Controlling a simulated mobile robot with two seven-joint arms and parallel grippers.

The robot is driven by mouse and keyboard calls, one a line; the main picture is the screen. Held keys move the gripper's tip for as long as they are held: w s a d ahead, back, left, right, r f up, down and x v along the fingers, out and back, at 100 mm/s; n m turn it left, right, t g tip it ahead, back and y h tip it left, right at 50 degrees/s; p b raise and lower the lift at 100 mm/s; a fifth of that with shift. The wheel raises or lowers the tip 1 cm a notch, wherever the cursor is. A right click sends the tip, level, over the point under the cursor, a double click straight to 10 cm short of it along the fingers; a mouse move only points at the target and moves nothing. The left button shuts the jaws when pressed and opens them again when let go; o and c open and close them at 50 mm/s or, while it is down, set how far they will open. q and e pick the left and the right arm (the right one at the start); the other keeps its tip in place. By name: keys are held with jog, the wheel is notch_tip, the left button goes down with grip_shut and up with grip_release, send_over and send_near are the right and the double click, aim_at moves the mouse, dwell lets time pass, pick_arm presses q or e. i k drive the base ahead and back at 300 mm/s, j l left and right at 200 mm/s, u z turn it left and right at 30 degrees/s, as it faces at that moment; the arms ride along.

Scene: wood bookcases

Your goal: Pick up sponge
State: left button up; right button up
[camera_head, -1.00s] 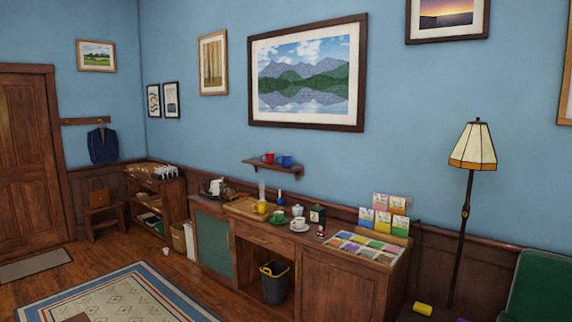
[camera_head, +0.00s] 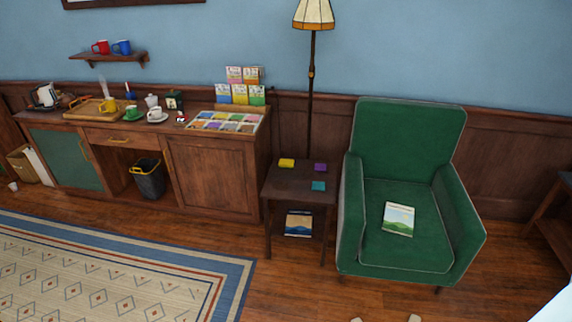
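Small coloured blocks lie on the dark side table. A yellow block (camera_head: 286,163) is at its back left, a purple block (camera_head: 320,167) at its back right and a teal block (camera_head: 319,186) at its front right. They look sponge-like, but I cannot tell from their shape which is the sponge. Two small pale tips show at the bottom edge, apart from each other and well in front of the table and chair. They may be parts of my grippers, but too little shows to tell which or how they stand. Neither touches a block.
The side table (camera_head: 293,187) stands between the wood cabinet (camera_head: 213,175) and a green armchair (camera_head: 405,240) with a book (camera_head: 398,219) on its seat. A lamp (camera_head: 312,80) rises behind the table. A patterned rug (camera_head: 110,270) lies left; bare floor is in front.

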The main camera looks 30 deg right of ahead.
aim_at(286, 163)
jog(key=i+l, duration=0.3)
jog(key=i, duration=0.25)
jog(key=i+l+z, duration=0.15)
jog(key=i+l, duration=0.15)
jog(key=i, duration=0.25)
jog(key=i+l, duration=0.25)
jog(key=i, duration=0.35)
jog(key=i+l+z, duration=0.1)
jog(key=i+l, duration=0.15)
jog(key=i, duration=0.3)
jog(key=i+l+z, duration=0.1)
jog(key=i, duration=0.5)
jog(key=l, duration=0.05)
